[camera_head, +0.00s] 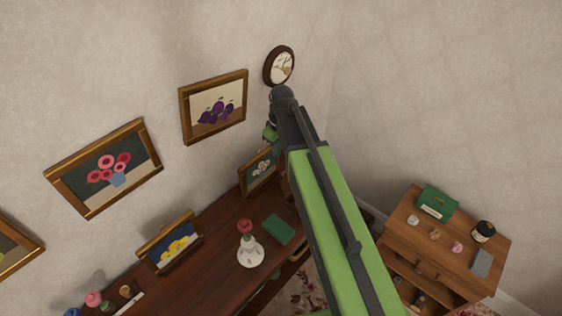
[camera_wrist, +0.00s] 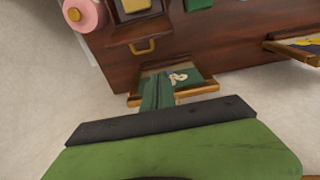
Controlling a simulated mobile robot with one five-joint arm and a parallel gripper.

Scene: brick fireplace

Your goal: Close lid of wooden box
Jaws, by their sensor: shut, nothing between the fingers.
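My gripper (camera_wrist: 158,78) is shut and empty, with its green fingers together in the wrist view. In the head view it shows partly as a green tip (camera_head: 269,133) beside my arm, near the wall under the clock. A dark wooden piece with a brass handle (camera_wrist: 143,46) and a paler inside stands on the desk in the wrist view; it looks like the wooden box, but I cannot tell how its lid stands. My gripper appears apart from it. In the head view my arm hides most of that desk end.
The desk (camera_head: 205,245) carries a framed white-flower picture (camera_head: 258,172), a framed yellow picture (camera_head: 170,240), a white vase (camera_head: 250,252) and a green book (camera_head: 278,229). A small cabinet (camera_head: 470,235) stands right.

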